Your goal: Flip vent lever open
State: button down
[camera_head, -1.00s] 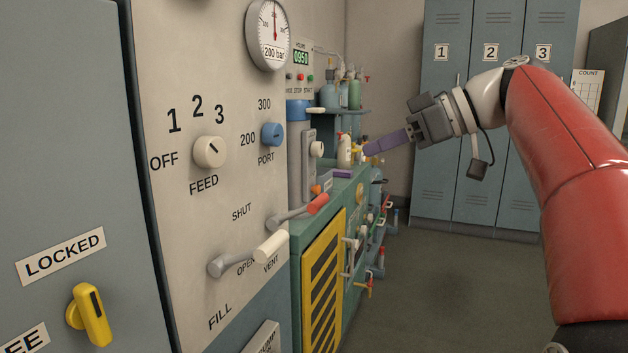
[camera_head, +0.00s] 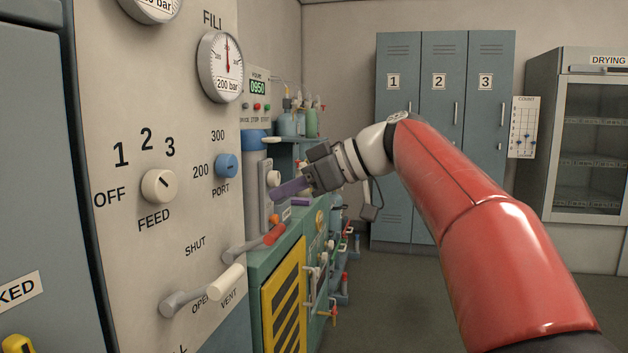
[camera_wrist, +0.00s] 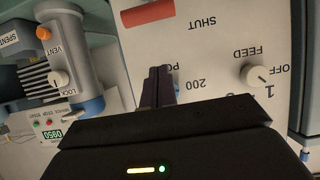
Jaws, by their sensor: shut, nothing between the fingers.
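A lever with a red handle (camera_head: 273,235) sticks out from the beige panel (camera_head: 135,95), above the VENT lettering, with SHUT to its upper left. A second lever with a white handle (camera_head: 229,279) sits nearer and lower, beside OPEN. The lettering suggests the red one is the vent lever. Its handle also shows at the top of the wrist view (camera_wrist: 147,14). My gripper (camera_head: 280,190) has purple fingers, shut and empty, above the red handle and apart from it. The fingers also show in the wrist view (camera_wrist: 157,75), pointing toward the panel, which appears upside down.
The panel carries a FEED knob (camera_head: 158,186), a blue PORT knob (camera_head: 227,166) and a gauge (camera_head: 220,67). A green bench with a yellow striped door (camera_head: 284,297) stands beyond. Lockers (camera_head: 441,140) and a drying cabinet (camera_head: 590,135) are at the back. The floor on the right is clear.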

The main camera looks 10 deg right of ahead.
aim_at(275, 234)
notch_tip(275, 234, down, 4)
jog(key=shift+w+a+f+b, duration=0.1)
jog(key=shift+a+f+b, duration=0.05)
jog(key=shift+f+b, duration=0.15)
jog(key=shift+f, duration=0.1)
dwell(0.3)
